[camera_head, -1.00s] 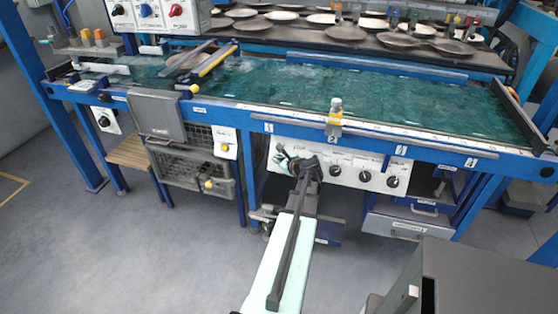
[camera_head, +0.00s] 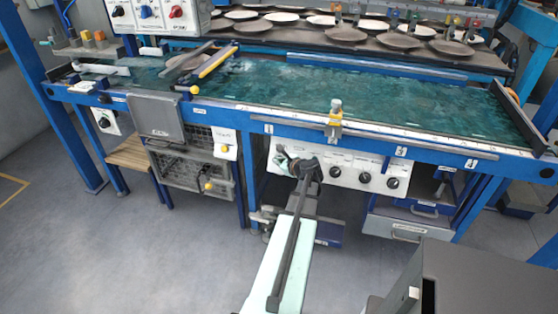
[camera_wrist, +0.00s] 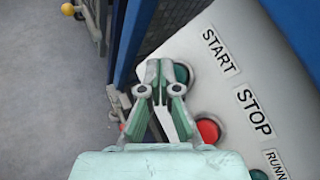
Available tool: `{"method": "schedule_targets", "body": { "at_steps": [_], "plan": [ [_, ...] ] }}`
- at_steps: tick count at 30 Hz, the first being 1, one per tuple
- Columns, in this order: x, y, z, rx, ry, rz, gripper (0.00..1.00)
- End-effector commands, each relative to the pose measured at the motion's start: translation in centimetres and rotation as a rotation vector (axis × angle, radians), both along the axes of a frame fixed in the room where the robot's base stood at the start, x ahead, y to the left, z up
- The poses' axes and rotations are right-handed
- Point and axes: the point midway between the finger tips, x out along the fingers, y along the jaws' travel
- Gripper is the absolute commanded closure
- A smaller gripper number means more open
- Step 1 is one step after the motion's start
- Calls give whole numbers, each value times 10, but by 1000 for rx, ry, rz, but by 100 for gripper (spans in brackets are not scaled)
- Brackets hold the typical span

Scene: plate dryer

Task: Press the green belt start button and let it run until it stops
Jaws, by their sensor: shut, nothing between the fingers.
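The green start button (camera_wrist: 181,74) is on the white control panel beside the START label in the wrist view, partly hidden by my fingers. My gripper (camera_wrist: 159,68) is shut and empty, with its fingertips over or right beside the button's left side. I cannot tell whether they touch it. The red stop button (camera_wrist: 208,130) lies below it, beside the STOP label. In the head view my gripper (camera_head: 283,161) is at the left end of the panel (camera_head: 347,172), hiding the buttons.
A green RUNNING lamp (camera_wrist: 258,175) is at the wrist view's lower edge. Several black knobs (camera_head: 364,177) sit along the panel to the right. A mesh basket (camera_head: 190,170) hangs to the left under the frame. The floor in front is clear.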

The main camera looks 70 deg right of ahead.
Motion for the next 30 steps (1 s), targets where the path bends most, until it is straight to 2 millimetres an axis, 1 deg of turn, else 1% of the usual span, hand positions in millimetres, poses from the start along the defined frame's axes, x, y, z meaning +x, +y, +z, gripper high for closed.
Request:
{"method": "schedule_targets", "body": {
  "at_steps": [14,24,30],
  "plan": [
    [0,0,0,0,0,0,100],
    [1,-8,-4,0,0,0,100],
    [1,-7,-4,0,0,0,100]
  ]
}}
